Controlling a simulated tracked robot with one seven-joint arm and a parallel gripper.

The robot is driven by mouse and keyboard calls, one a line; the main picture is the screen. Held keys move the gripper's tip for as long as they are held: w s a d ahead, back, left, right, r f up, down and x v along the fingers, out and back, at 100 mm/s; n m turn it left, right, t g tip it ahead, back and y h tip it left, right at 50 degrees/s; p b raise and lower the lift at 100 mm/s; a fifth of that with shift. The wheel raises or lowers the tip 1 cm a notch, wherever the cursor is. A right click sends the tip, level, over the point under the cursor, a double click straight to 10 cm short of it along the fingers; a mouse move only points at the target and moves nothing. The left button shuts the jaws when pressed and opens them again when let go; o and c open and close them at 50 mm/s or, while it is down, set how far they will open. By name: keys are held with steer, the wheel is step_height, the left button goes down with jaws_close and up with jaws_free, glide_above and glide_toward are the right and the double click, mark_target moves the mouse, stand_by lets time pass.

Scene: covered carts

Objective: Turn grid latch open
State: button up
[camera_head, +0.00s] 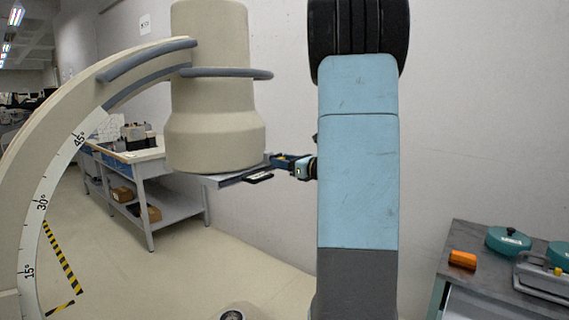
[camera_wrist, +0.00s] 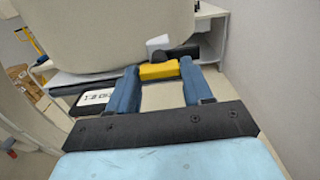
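The grid latch appears to be a yellow block (camera_wrist: 160,71) with a dark bar (camera_wrist: 182,53) behind it, below the big beige cylinder. My gripper (camera_wrist: 160,70) has its two blue fingers far apart, one on each side of the yellow block. The block fills nearly all the width between the fingertips. I cannot tell whether the fingers press on it. In the head view my gripper (camera_head: 282,160) is at the lower right edge of the beige cylinder (camera_head: 214,140); the latch is too small to make out there.
A flat grey plate (camera_head: 228,180) sits under the cylinder, with a black piece with a white label (camera_wrist: 93,98) beside my left finger. A curved beige arm (camera_head: 30,200) with an angle scale stands left. A cart (camera_head: 480,280) is at right, a table (camera_head: 140,158) behind left.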

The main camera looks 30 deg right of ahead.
steer(key=o, duration=0.4)
steer(key=shift+s, duration=0.1)
steer(key=v, duration=1.3)
steer(key=shift+s+d, duration=0.1)
steer(key=shift+s, duration=0.2)
steer(key=s+a+f+n+g+y, duration=0.1)
steer(key=s+a+n+g+y, duration=0.15)
steer(key=a+n+g, duration=0.6)
steer(key=s+a+f+n+g+y, duration=0.15)
steer(key=s+a+n, duration=0.35)
steer(key=a, duration=0.9)
steer(key=s+a+n+h, duration=0.1)
steer(key=s+n+h, duration=0.2)
steer(key=n, duration=0.3)
steer(key=s+a+n+g+h, duration=0.1)
steer(key=s+a+n+h, duration=0.1)
steer(key=n, duration=0.4)
steer(key=s+a+n+h, duration=0.2)
steer(key=s+n+h, duration=0.3)
steer(key=n, duration=0.1)
steer(key=shift+s+a+r, duration=0.1)
steer(key=shift+s+a, duration=0.05)
steer(key=shift+s, duration=0.2)
